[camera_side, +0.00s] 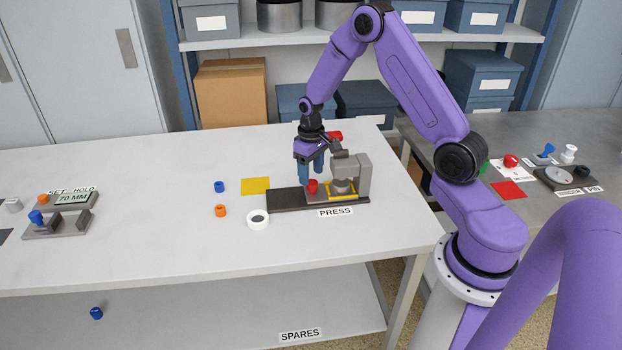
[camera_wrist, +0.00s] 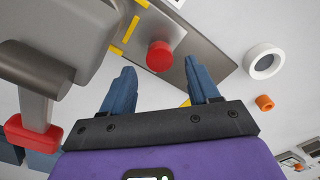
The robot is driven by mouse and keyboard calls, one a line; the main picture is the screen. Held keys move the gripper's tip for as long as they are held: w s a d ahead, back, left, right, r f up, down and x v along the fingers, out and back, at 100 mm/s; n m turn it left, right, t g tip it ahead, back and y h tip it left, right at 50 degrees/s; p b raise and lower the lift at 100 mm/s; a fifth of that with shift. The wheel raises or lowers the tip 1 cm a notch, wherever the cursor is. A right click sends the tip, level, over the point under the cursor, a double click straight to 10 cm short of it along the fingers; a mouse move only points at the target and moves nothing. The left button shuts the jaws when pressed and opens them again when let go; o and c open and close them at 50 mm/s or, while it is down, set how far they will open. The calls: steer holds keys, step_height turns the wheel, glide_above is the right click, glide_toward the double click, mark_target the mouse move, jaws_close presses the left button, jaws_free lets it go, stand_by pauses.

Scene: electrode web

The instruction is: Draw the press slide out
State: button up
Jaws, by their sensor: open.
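The press (camera_side: 364,175) stands near the right end of the white table, a grey block over a long dark base (camera_side: 285,200). Its slide, a lighter grey plate with a red knob (camera_side: 312,186), lies on this base, partly under the press head. The knob (camera_wrist: 159,55) also shows in the wrist view. My gripper (camera_side: 311,176) points down over the knob with its blue fingers open. In the wrist view the fingers (camera_wrist: 160,72) are spread on either side of the knob's line, with a gap; whether they reach down to its height I cannot tell.
The press lever's red handle (camera_wrist: 35,132) sticks up close behind my gripper. A white ring (camera_side: 258,219), an orange piece (camera_side: 220,211), a blue piece (camera_side: 219,187) and a yellow square (camera_side: 256,186) lie left of the base. The table's middle is clear.

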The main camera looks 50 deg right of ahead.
steer(key=shift+f, duration=1.45)
jaws_close()
steer(key=w+a, duration=0.7)
steer(key=shift+w+a, duration=0.25)
jaws_free()
steer(key=shift+a, duration=0.1)
